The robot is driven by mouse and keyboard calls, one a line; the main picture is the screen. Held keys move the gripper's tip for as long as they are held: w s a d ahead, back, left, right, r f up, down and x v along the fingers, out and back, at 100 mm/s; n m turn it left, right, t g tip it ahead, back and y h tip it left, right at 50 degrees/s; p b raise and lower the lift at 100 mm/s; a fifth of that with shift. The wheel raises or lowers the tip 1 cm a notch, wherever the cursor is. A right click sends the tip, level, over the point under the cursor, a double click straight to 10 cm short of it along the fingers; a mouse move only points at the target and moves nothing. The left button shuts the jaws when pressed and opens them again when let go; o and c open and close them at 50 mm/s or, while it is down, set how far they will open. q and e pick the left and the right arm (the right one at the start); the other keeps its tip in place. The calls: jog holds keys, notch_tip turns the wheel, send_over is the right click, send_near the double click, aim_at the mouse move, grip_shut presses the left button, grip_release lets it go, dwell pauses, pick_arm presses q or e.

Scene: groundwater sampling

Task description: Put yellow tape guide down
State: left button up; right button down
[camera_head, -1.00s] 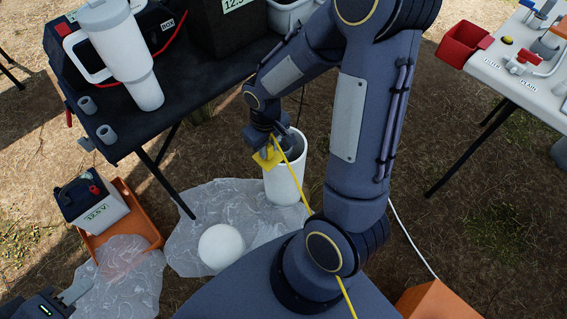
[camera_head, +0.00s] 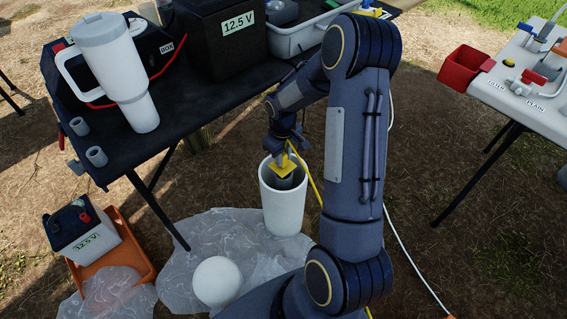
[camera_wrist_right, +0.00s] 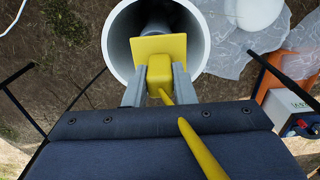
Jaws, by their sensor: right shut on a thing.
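The yellow tape guide (camera_head: 286,167) is held in my right gripper (camera_head: 284,152), which is shut on it. In the right wrist view the guide's flat yellow plate (camera_wrist_right: 158,47) and block sit between the two grey fingers of the right gripper (camera_wrist_right: 158,80). The guide is over the open mouth of a white upright pipe (camera_head: 284,210), which also shows in the right wrist view (camera_wrist_right: 117,40). A dark cylinder shows inside the pipe. Yellow tape (camera_head: 310,178) runs from the guide. I cannot tell whether the guide touches the pipe rim. My left gripper is not in view.
A plastic sheet (camera_head: 190,265) with a white ball-like cap (camera_head: 217,281) lies around the pipe. A black table (camera_head: 190,118) with a tumbler (camera_head: 115,70) stands at left. An orange tray (camera_head: 138,262) holds a battery (camera_head: 82,232). A white table (camera_head: 520,90) stands at right.

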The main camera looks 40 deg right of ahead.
aim_at(284, 162)
jog(key=shift+w+d+f, duration=0.1)
jog(key=shift+d+f, duration=0.1)
jog(key=shift+f, duration=0.1)
jog(key=shift+w+d+f+b, duration=0.15)
jog(key=shift+f+b, duration=0.4)
jog(key=shift+f, duration=1.15)
jog(key=shift+f, duration=0.1)
jog(key=c, duration=1.2)
grip_release()
